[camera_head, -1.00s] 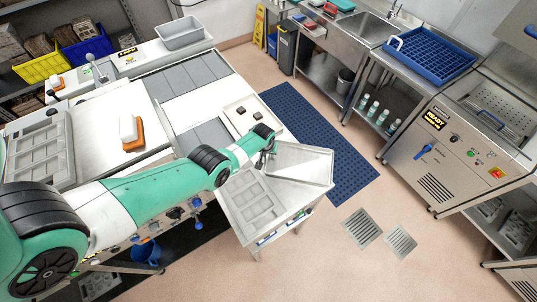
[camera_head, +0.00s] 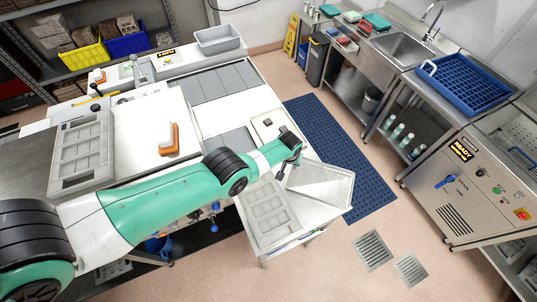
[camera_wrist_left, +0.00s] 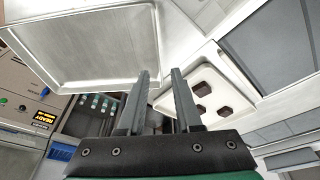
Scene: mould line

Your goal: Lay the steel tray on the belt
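The steel tray (camera_head: 322,186) is a shallow, bright, rimmed rectangle on the right part of a small white stand. It fills the upper left of the left wrist view (camera_wrist_left: 85,45). My left gripper (camera_head: 291,158) is at the tray's corner nearest the line. In the left wrist view its two fingers (camera_wrist_left: 160,80) are apart, close to the tray's rim and corner. I cannot tell whether they touch it. The belt (camera_head: 224,84) seems to be the grey-panelled strip along the white line, with another grey part (camera_head: 229,142) behind my left arm. My right gripper is out of view.
A pale mould (camera_head: 268,210) lies beside the tray on the stand. A small white plate with dark pieces (camera_wrist_left: 205,95) is close to my left gripper's right finger. A white-and-orange block (camera_head: 169,139) and a large mould (camera_head: 82,150) lie on the bench.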

